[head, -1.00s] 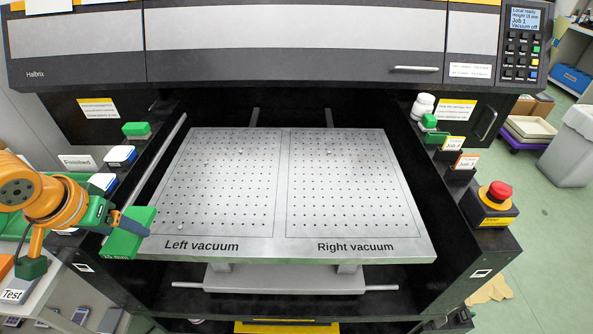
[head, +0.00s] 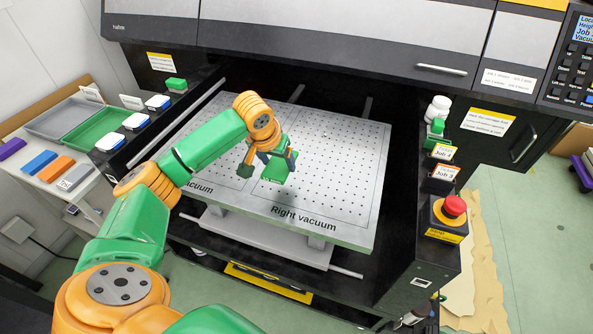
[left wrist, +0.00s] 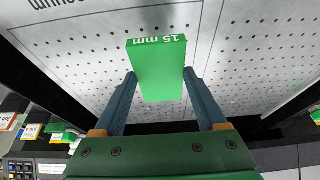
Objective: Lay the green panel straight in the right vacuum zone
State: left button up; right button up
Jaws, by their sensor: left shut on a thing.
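The green panel (head: 278,171) is a small block marked "15 mm" in the left wrist view (left wrist: 157,72). My left gripper (head: 275,161) is shut on it, with a blue finger at either side in the left wrist view (left wrist: 160,92). In the head view the panel appears over the left part of the right vacuum zone (head: 345,160), near the line between zones. I cannot tell whether it touches the plate. The left vacuum zone (head: 215,178) is partly hidden by my arm. My right gripper is not in view.
The rest of the perforated plate looks clear. A red stop button (head: 453,206) and job cards (head: 445,172) line the right side. The printer body (head: 330,40) stands behind the plate. A side table at left holds a green tray (head: 98,128) and a grey tray (head: 68,118).

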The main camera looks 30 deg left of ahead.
pick_arm(q)
send_over(295, 184)
jog(key=s, duration=0.1)
jog(key=f, duration=0.4)
jog(key=shift+s+d+f, duration=0.1)
jog(key=shift+d, duration=0.15)
jog(key=f, duration=0.3)
jog(key=shift+a+f, duration=0.15)
jog(key=shift+a, duration=0.05)
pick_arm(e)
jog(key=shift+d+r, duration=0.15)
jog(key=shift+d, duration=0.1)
pick_arm(q)
jog(key=shift+d, duration=0.1)
jog(key=o, duration=1.3)
jog(key=v, duration=1.2)
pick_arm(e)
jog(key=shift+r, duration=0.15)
pick_arm(q)
jog(key=shift+s, duration=0.15)
